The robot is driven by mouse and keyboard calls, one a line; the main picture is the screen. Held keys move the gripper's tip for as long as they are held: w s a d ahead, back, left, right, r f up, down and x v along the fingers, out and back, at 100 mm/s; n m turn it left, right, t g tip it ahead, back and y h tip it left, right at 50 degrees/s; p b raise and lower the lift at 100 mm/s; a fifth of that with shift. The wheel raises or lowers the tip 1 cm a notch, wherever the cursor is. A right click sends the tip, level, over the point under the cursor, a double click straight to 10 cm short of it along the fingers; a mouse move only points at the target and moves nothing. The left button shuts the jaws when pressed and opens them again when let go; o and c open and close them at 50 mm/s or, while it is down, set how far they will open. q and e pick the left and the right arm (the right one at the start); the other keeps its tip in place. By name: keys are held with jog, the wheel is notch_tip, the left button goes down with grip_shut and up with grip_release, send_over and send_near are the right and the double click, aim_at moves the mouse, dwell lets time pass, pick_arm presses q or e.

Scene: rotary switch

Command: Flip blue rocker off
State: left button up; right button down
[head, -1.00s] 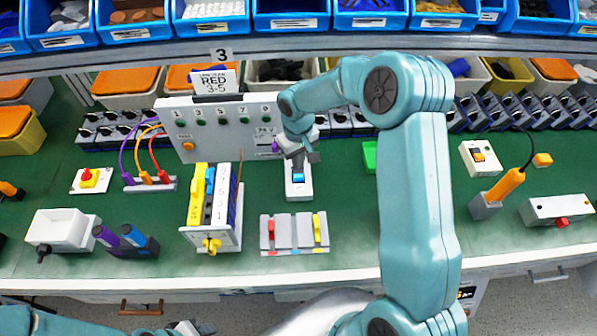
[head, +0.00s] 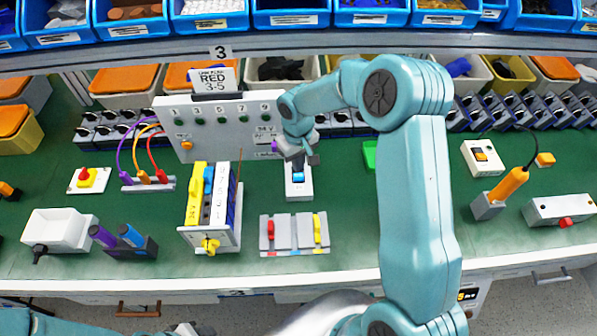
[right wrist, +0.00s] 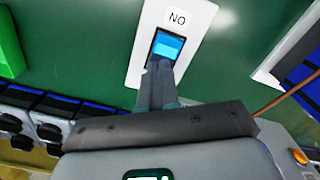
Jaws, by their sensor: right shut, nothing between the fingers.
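The blue rocker (head: 298,175) sits in a white switch plate (head: 299,191) on the green bench, in the middle of the head view. In the right wrist view the blue rocker (right wrist: 168,46) shows in a dark frame, with a "NO" label on the white plate (right wrist: 185,12). My right gripper (head: 298,163) is shut and empty, with its fingertips at the rocker's edge. In the right wrist view the closed fingers (right wrist: 159,75) overlap the rocker's lower part; I cannot tell whether they press on it. My left gripper is not clearly visible.
A grey panel (head: 222,142) with buttons stands behind and left of the switch. A yellow, blue and white breaker block (head: 212,205) stands to the left. A grey plate with red and yellow levers (head: 294,234) lies in front. A green block (head: 369,155) is to the right.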

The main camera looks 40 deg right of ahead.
jog(key=shift+r+p, duration=2.15)
jog(key=shift+r, duration=1.35)
jog(key=shift+s, duration=0.1)
